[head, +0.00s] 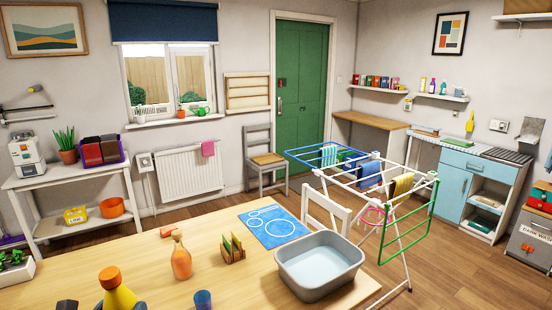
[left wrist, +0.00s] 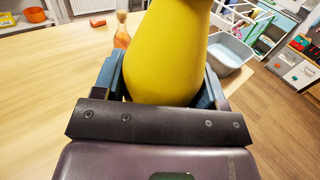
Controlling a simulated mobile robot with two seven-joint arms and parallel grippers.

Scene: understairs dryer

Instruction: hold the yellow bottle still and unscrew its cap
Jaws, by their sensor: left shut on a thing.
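The yellow bottle (head: 120,298) stands at the near left of the wooden table, cut off by the lower edge of the head view. Its orange cap (head: 109,277) sits on top of the neck. In the left wrist view, the yellow body (left wrist: 165,50) fills the space between the blue fingers of my left gripper (left wrist: 162,88). My left gripper is shut on the bottle. The cap is out of frame in the left wrist view. Only small parts of the left gripper show at the bottom of the head view.
A drying rack (head: 385,190) stands beyond.

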